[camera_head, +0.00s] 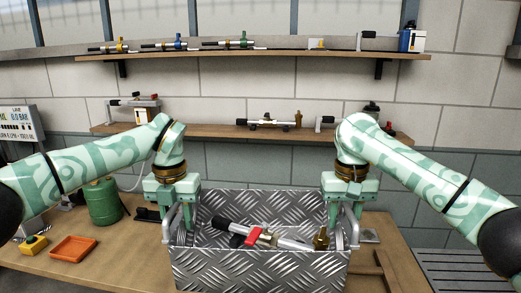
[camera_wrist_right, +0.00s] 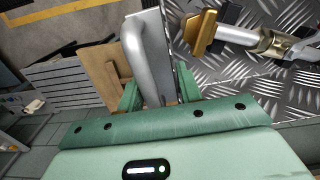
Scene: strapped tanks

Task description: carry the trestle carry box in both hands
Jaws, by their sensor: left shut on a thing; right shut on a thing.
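The trestle carry box (camera_head: 260,268) is an open metal box of diamond-plate with a grey bar handle at each end. It is at the front centre of the head view, over the wooden bench. A tool with a red part and a brass fitting (camera_head: 262,236) lies inside it. My left gripper (camera_head: 180,212) is shut on the box's left handle. My right gripper (camera_head: 342,212) is shut on its right handle; the right wrist view shows that handle (camera_wrist_right: 152,55) between the green fingers. I cannot tell whether the box's underside touches the bench.
The wooden bench (camera_head: 115,262) holds an orange tray (camera_head: 73,249), a yellow button box (camera_head: 33,245) and a green tank (camera_head: 103,201) on the left. Wall shelves (camera_head: 250,56) with tools are behind. A slatted grey surface (camera_head: 465,268) is at the right.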

